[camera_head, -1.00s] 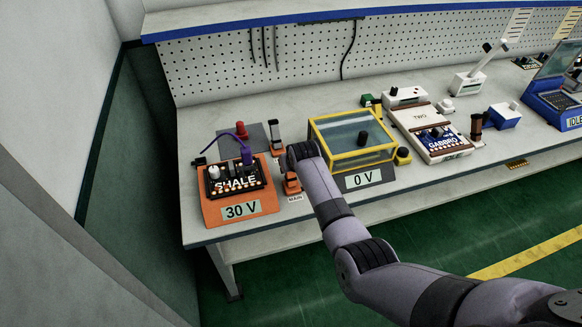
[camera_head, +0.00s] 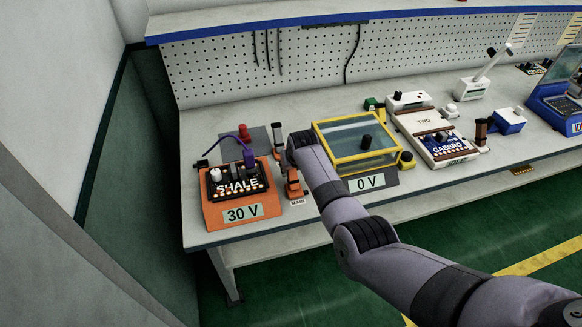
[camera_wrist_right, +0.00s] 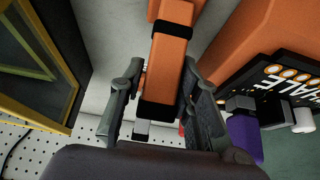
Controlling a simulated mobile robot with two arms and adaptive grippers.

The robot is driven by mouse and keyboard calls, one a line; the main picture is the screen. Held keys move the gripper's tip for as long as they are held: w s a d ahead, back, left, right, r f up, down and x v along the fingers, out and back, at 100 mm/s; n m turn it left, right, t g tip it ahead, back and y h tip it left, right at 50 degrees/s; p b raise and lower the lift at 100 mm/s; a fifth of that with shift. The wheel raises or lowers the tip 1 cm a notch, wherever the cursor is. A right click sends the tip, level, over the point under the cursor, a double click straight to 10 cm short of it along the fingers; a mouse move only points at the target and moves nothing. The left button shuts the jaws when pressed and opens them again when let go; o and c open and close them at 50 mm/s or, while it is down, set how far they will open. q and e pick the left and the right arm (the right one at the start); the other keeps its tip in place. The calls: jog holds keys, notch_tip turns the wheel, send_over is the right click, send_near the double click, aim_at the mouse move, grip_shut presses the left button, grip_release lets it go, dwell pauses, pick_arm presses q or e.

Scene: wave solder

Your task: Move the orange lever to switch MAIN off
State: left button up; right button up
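The orange lever (camera_wrist_right: 168,62) has black bands and shows large in the right wrist view, between the two fingers of my right gripper (camera_wrist_right: 163,88). The fingers stand apart on either side of it, close to its sides; firm contact is not evident. In the head view, the lever's orange lower part (camera_head: 292,186) stands behind the MAIN label (camera_head: 297,202), between the orange SHALE unit and the yellow-framed box. My right wrist (camera_head: 302,145) is just right of the lever and hides the gripper there. My left gripper is not in view.
The yellow-framed clear box (camera_head: 350,157), with a 0 V display (camera_head: 372,182), is close right. A pegboard (camera_head: 210,75) stands behind the bench.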

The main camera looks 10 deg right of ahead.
jog(key=shift+o, duration=1.2)
jog(key=v, duration=1.2)
